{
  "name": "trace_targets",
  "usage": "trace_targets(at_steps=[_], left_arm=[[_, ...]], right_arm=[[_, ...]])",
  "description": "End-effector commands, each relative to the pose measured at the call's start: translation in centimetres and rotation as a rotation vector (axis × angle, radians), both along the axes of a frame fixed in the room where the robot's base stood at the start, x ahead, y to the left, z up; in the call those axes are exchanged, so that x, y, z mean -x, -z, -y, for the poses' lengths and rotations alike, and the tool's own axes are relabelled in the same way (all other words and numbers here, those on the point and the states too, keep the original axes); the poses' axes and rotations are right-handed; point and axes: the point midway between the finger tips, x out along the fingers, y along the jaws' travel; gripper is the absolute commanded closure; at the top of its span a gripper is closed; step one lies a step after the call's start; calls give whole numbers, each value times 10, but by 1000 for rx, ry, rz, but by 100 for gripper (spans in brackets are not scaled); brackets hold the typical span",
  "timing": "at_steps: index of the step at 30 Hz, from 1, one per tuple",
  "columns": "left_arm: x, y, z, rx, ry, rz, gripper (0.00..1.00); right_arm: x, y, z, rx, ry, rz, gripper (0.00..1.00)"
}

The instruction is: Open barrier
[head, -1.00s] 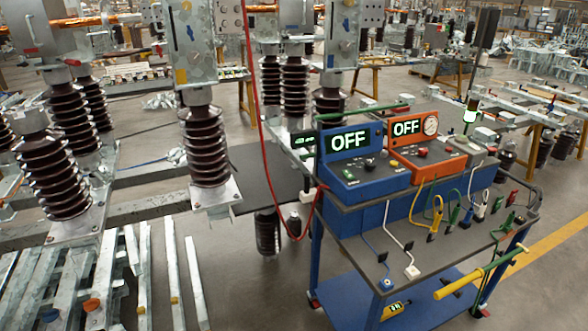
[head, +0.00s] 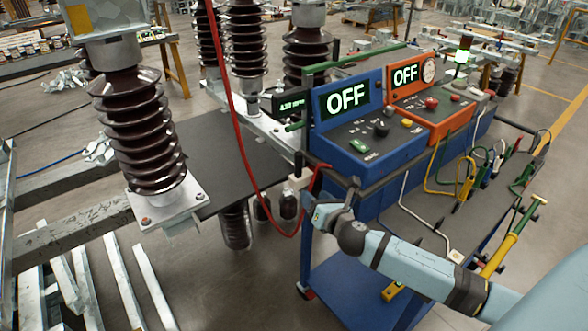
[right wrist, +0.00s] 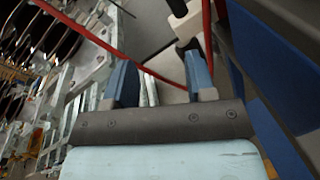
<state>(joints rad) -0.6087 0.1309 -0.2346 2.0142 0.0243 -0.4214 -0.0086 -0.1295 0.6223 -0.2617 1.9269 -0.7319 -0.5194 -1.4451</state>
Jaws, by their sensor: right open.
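A red cable-like band (head: 240,140) hangs from the top of the head view in a long curve. Its lower end rises to the left edge of the blue cart (head: 306,240). I cannot tell for sure that it is the barrier. My right gripper (head: 322,208) is just right of the band's low loop, beside the cart. In the right wrist view my right gripper (right wrist: 160,82) is open with two blue fingers apart. The red band (right wrist: 110,48) crosses beyond the fingers there; contact is not visible. My left gripper is not in view.
A blue box (head: 350,130) and an orange box (head: 425,100), both reading OFF, stand on the cart. Leads and a yellow-green rod (head: 510,240) lie at its right. A brown ribbed insulator (head: 140,130) stands at the left. A white block (head: 300,178) sits by the cart's left corner.

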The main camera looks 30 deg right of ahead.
Motion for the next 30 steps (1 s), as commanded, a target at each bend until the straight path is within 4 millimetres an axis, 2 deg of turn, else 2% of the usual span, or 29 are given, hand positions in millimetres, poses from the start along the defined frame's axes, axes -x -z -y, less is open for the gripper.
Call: trace_targets(at_steps=[1, 3, 7, 11, 24, 30], left_arm=[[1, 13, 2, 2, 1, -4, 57], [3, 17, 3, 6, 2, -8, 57], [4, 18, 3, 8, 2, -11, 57], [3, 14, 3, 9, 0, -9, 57], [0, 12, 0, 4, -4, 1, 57], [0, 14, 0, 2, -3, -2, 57]], right_arm=[[-11, -5, 10, 136, -3, 31, 49], [-19, -17, 20, 276, 0, 57, 49], [-29, -30, 27, 394, 5, 79, 49], [-44, -32, 29, 403, 6, 81, 49], [-132, -31, 39, 397, 6, 79, 49], [-156, -30, 42, 396, 5, 78, 49]])
